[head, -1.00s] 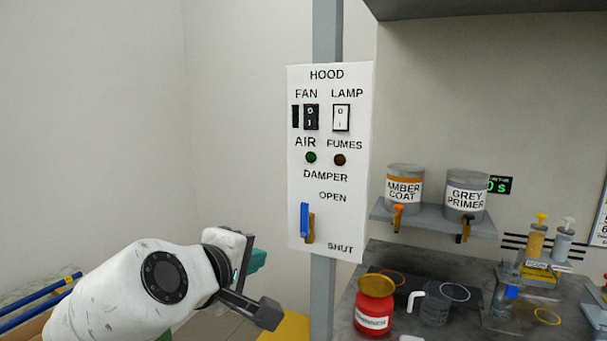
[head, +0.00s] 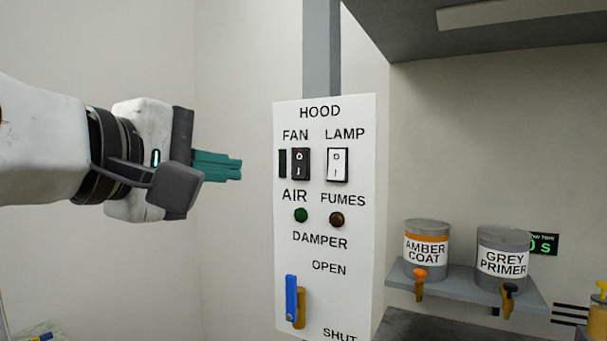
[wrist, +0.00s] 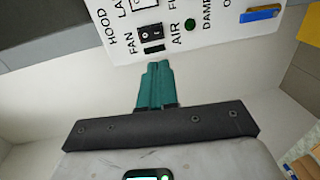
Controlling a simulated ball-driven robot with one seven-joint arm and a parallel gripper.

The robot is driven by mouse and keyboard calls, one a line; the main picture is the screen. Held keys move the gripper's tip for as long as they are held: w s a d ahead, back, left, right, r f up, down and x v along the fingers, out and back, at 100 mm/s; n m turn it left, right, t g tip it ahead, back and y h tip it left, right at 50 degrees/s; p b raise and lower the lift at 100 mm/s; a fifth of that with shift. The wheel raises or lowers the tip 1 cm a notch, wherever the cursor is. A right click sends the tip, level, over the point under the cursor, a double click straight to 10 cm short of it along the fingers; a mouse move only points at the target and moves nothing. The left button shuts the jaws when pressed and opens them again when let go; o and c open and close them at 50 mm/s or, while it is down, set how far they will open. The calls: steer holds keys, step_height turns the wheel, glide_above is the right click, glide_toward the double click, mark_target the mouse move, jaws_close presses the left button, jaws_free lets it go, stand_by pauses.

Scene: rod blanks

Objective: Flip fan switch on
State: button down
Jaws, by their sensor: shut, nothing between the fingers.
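The black fan switch (head: 301,164) is a rocker marked O at the top and I at the bottom, under the word FAN on the white hood panel (head: 350,290). Which way it is tipped I cannot tell. My gripper (head: 240,168) has its teal fingers shut and empty, left of the panel at about the switch's height, with a visible gap. In the wrist view, the fingertips (wrist: 158,66) point toward the panel, and the fan switch (wrist: 150,33) shows just beyond them.
The white lamp switch (head: 337,165) is right of the fan switch. Below are a green air light (head: 301,215), a dark fumes light (head: 337,219) and a blue damper lever (head: 291,298). Amber coat (head: 426,250) and grey primer (head: 502,258) cans stand on a shelf at right.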

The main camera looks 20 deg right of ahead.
steer(key=shift+d+r, duration=0.1)
steer(key=shift+r, duration=0.05)
steer(key=shift+w+d, duration=0.1)
steer(key=p, duration=0.2)
glide_toward(299, 174)
steer(key=x, duration=0.6)
steer(key=shift+w, duration=0.15)
steer(key=shift+w+d, duration=0.15)
steer(key=shift+d, duration=0.15)
